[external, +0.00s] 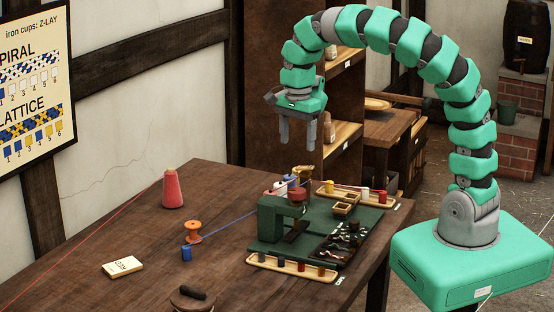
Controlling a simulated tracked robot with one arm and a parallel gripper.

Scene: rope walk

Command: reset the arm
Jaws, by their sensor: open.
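My gripper (297,130) is at the end of my raised green arm, which arches from my base on the right over to the left. Its grey fingers point down, spread apart, with nothing between them. It hangs in the air above the back part of the dark wooden table (110,250), clear of everything on it. Below it on the table are a green board (258,251) with a green block-like fixture (272,218) and small wooden trays.
A red cone (172,188), an orange spool (193,232), a blue cylinder (186,253) and a cream card (122,267) stand or lie on the table. A thin blue line crosses it. A dark shelf (275,90) stands behind. The left of the table is mostly clear.

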